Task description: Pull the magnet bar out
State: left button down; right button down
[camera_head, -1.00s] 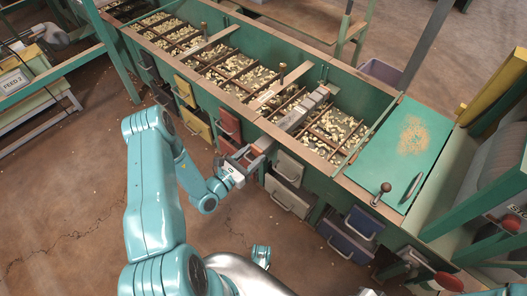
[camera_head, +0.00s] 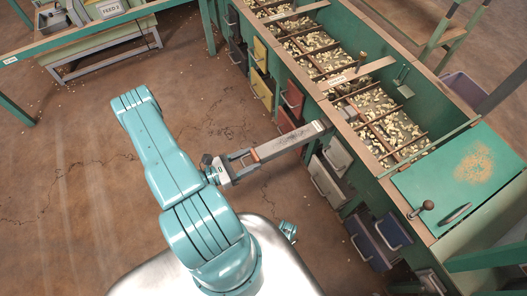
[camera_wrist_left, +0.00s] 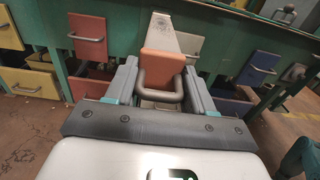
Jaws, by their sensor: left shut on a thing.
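The magnet bar is a long grey bar (camera_head: 288,142) with an orange-brown end plate and a metal loop handle (camera_wrist_left: 160,92). It lies outside the green hopper bench's near side, its far end at the rim; I cannot tell whether that tip is still inside the wall. My left gripper (camera_head: 243,160) is shut on the handle, with its fingers on either side of it in the left wrist view (camera_wrist_left: 160,80). The orange end plate (camera_wrist_left: 162,64) faces the gripper. My right gripper is not in view.
The green bench (camera_head: 445,190) holds compartments of nuts (camera_head: 310,42). Coloured drawers line its near side, including a red one (camera_head: 292,98) and a blue one (camera_head: 393,230). A FEED 2 table (camera_head: 100,28) stands at the back left. Brown floor to the left is clear.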

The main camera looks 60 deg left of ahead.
pick_arm(q)
jog(key=shift+s, duration=0.7)
jog(key=c, duration=0.6)
grip_release()
jog(key=s, duration=0.5)
jog(key=s+a+p, duration=0.1)
jog(key=s, duration=1)
jog(key=shift+s+a+p, duration=0.15)
jog(key=shift+p, duration=0.25)
jog(key=shift+s, duration=0.1)
